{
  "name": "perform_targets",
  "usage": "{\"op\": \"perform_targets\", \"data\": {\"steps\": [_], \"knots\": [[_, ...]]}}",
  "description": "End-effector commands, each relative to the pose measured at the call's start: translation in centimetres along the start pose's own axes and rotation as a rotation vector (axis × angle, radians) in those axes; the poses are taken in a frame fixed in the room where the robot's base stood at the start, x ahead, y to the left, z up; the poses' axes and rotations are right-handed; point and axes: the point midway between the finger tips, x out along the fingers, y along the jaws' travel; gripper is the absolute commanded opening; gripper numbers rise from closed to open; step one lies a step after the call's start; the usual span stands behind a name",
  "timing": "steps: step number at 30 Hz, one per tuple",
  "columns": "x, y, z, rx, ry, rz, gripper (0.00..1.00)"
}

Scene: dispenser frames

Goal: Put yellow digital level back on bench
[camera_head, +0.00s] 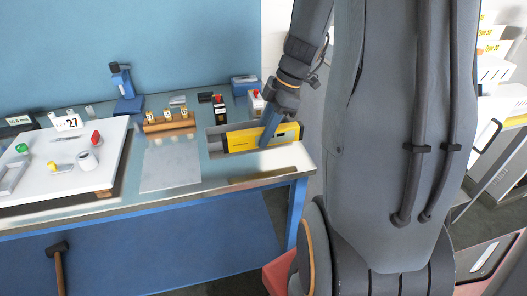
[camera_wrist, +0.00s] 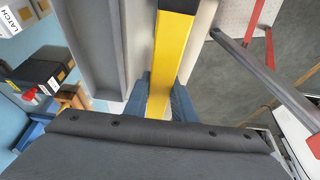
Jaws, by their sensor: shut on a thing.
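The yellow digital level (camera_head: 240,140) is a long yellow bar with dark ends, over the right end of the bench (camera_head: 225,180) in the head view. My gripper (camera_head: 268,138) is shut on it toward its right part. I cannot tell whether the level touches the bench top or hangs just above it. In the wrist view the level (camera_wrist: 168,60) runs up the picture between the blue fingers of my gripper (camera_wrist: 160,100), and its far end is black. A grey channel-shaped piece (camera_wrist: 92,40) lies along its left side there.
Behind the level stand a black unit with a red top (camera_head: 219,108) and a white one with a red top (camera_head: 256,103). A wooden block with brass pieces (camera_head: 169,121) is left of it. A grey sheet (camera_head: 170,168) lies in front. A white board (camera_head: 62,160) fills the left.

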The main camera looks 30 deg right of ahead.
Motion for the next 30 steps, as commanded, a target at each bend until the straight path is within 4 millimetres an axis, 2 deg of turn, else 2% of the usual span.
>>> {"op": "perform_targets", "data": {"steps": [16,30], "knots": [[5.2,-0.1,2.1,0.003,0.002,-0.002,0.0],[5.9,0.1,2.4,0.0,0.0,0.0,0.0]]}}
